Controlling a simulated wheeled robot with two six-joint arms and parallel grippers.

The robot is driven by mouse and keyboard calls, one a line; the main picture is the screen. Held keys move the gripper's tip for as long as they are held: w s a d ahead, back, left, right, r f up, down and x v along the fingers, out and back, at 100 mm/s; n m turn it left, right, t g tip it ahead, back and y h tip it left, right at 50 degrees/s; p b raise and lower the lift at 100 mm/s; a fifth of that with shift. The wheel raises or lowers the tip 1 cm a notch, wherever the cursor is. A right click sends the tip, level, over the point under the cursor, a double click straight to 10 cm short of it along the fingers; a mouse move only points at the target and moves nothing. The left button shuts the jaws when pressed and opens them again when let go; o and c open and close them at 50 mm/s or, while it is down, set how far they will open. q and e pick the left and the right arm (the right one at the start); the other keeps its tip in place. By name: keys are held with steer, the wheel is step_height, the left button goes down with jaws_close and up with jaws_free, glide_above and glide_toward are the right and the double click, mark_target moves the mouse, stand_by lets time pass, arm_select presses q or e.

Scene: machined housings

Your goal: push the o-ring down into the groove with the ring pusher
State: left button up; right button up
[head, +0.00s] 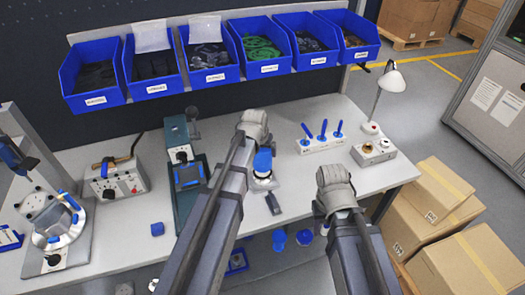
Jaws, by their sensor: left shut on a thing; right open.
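My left gripper (263,147) is shut on a blue ring pusher (264,161) at the middle of the bench. The pusher is upright over a round, pale metal housing (263,183). I cannot tell whether the pusher touches the housing. The o-ring and the groove are hidden or too small to make out. My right gripper (323,209) is open near the bench's front edge, to the right of the housing; its fingers are mostly hidden by its own wrist.
A dark flat part (273,204) lies in front of the housing. A white stand (320,143) holds blue-handled tools behind. A grey box (374,154) and lamp (392,82) stand right. A green press (187,178) stands left. Blue bins (207,78) hang above the back.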

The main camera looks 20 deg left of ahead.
arm_select(q)
steer(key=shift+f+b, duration=2.55)
steer(key=shift+f, duration=0.05)
steer(key=shift+r, duration=0.15)
steer(key=shift+r+p, duration=5.85)
steer(key=shift+p, duration=0.15)
steer(key=shift+f, duration=0.15)
